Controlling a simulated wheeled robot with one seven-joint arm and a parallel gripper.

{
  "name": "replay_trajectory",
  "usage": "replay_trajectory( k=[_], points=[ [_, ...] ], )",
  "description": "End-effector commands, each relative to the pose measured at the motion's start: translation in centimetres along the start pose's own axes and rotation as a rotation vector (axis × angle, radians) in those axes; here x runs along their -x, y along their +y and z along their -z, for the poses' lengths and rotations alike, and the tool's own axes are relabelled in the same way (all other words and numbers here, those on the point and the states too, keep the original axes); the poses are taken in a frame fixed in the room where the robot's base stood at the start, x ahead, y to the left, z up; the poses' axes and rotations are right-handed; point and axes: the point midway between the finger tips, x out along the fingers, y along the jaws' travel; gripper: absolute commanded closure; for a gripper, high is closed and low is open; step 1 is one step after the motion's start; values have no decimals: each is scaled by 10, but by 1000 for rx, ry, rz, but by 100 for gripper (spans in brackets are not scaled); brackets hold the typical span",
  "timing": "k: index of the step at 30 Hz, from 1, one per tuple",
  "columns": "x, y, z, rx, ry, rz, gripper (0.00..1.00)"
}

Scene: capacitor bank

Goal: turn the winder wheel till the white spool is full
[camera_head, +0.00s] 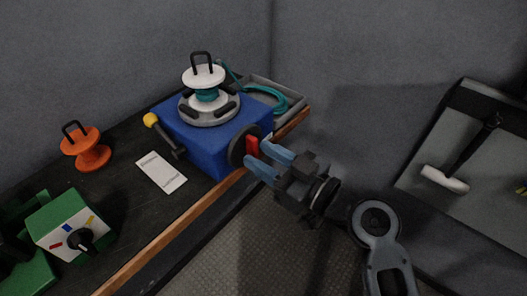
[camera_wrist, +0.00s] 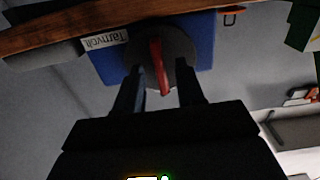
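The winder is a blue box (camera_head: 205,143) on the bench. The white spool (camera_head: 204,76) sits upright on its grey turntable (camera_head: 209,111), with teal cord (camera_head: 207,95) around its core. On the box's front face is a dark round wheel (camera_head: 237,151) with a red grip bar (camera_head: 252,146). The wheel also shows in the wrist view (camera_wrist: 181,48), with the red bar (camera_wrist: 158,68) pointing along my fingers' gap. My gripper (camera_head: 255,153) is open, its blue fingers on either side of the red bar. In the wrist view both fingers (camera_wrist: 161,72) stand apart from the bar.
A yellow-knobbed lever (camera_head: 151,120) sticks out left of the box. A grey tray (camera_head: 262,82) with teal cord (camera_head: 290,98) lies behind it. An orange spool (camera_head: 88,154), white label card (camera_head: 161,172) and green control box (camera_head: 68,222) are on the bench.

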Motion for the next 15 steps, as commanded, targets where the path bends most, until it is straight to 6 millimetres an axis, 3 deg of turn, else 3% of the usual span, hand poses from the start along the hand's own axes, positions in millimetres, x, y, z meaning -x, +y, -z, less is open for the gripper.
replay_trajectory(
  k=[10, 15],
  points=[
    [-5, 0, 0, 0, 0, 0, 62],
    [-5, 0, 0, 0, 0, 0, 78]
  ],
)
